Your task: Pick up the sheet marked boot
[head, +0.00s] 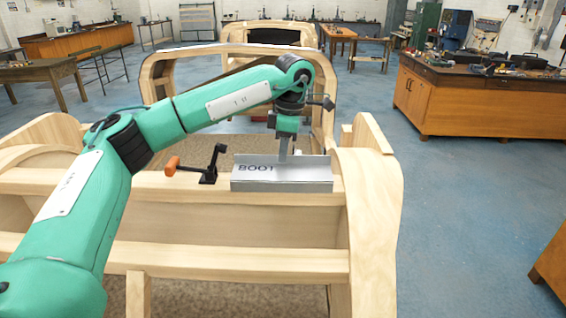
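The sheet marked BOOT (307,174) is a grey, bent metal piece lying on the top wooden rail of the near bodyframe. Its dark lettering faces me on the left part. My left gripper (283,153) points down at the sheet's upper edge, near its middle, and its narrow finger overlaps the sheet in the picture. The fingers show edge-on, so I cannot tell whether they are closed on the sheet. My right gripper is not in the head view.
A black clamp-like tool with an orange handle (174,166) sits on the rail just left of the sheet. The wooden bodyframe (374,215) curves up at the right. A workbench (480,102) stands farther right, with clear blue floor between.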

